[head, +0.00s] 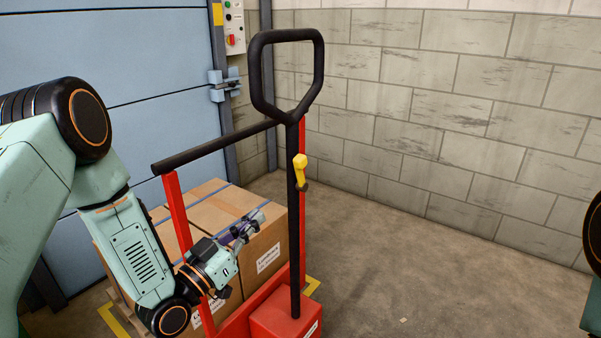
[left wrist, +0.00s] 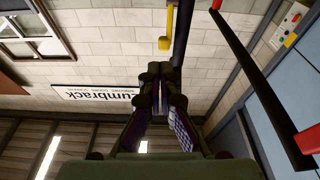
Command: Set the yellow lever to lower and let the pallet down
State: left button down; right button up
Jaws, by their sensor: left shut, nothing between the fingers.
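The yellow lever (head: 299,167) sits on the upright black post of the red pallet truck, below its looped handle (head: 287,75). It also shows in the left wrist view (left wrist: 167,30), beyond my fingertips. My left gripper (head: 257,218) is shut and empty, left of the post and lower than the lever, in front of the boxes. It is apart from the lever; its closed fingers show in the left wrist view (left wrist: 162,74). The pallet is mostly hidden under strapped cardboard boxes (head: 205,212). My right gripper is out of view.
The truck's red frame (head: 176,215) and black crossbar (head: 215,147) stand close to my left arm. A blue shutter door (head: 150,60) is behind, with a button box (head: 234,28) beside it. Bare floor (head: 400,270) lies open to the right, before a block wall.

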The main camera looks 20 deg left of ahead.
pick_arm(q)
jog(key=b, duration=0.3)
send_near(297, 166)
jog(key=shift+t, duration=0.3)
jog(key=x, duration=0.5)
jog(key=shift+w+d+f, duration=0.1)
jog(key=shift+w+d, duration=0.2)
jog(key=shift+w, duration=0.05)
jog(key=shift+w+d, duration=0.1)
jog(key=shift+w, duration=0.4)
jog(key=shift+s, duration=0.1)
jog(key=shift+r, duration=0.25)
